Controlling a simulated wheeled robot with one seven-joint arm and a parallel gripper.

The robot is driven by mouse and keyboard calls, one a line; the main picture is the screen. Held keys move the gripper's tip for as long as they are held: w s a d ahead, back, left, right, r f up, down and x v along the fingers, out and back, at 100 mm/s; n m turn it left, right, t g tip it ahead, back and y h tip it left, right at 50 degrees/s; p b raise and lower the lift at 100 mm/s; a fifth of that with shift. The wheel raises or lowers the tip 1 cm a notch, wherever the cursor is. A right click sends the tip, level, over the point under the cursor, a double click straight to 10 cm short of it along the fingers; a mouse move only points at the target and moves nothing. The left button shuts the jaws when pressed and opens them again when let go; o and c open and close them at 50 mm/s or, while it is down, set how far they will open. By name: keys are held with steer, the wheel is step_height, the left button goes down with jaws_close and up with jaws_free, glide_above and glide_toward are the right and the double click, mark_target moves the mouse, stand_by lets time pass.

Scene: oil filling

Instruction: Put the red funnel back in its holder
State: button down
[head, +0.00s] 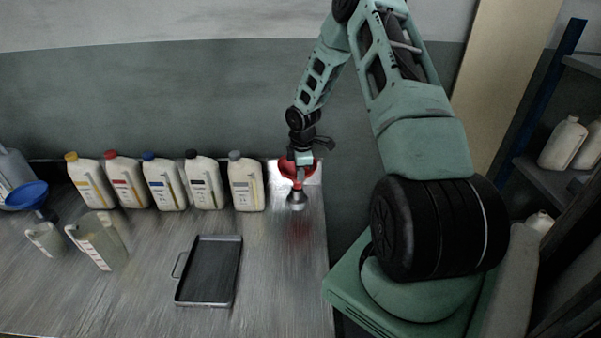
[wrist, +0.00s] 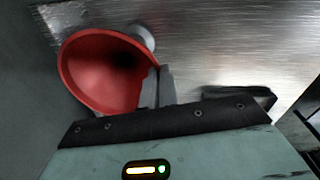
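The red funnel (head: 285,170) is at the right end of the metal bench, under my gripper (head: 300,178). In the wrist view the funnel (wrist: 98,70) shows its wide mouth toward the camera. The gripper's two grey fingers (wrist: 158,87) are close together at its rim, one on each side of the wall, so they look shut on it. A small grey round piece (head: 297,200), which looks like the holder, shows just below the funnel. It also shows partly behind the funnel in the wrist view (wrist: 143,38). Whether the spout is in it is hidden.
Several white bottles (head: 246,182) stand in a row along the wall, left of the funnel. A dark tray (head: 209,272) lies in front. A blue funnel (head: 27,194) and clear jugs (head: 97,243) are at the left. The bench's right edge is close to the funnel.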

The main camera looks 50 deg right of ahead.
steer(key=shift+f, duration=0.15)
steer(key=shift+f+b, duration=0.5)
steer(key=shift+f, duration=0.3)
steer(key=shift+f+b, duration=0.5)
steer(key=shift+f, duration=0.2)
steer(key=c, duration=1.6)
jaws_free()
steer(key=shift+r, duration=0.1)
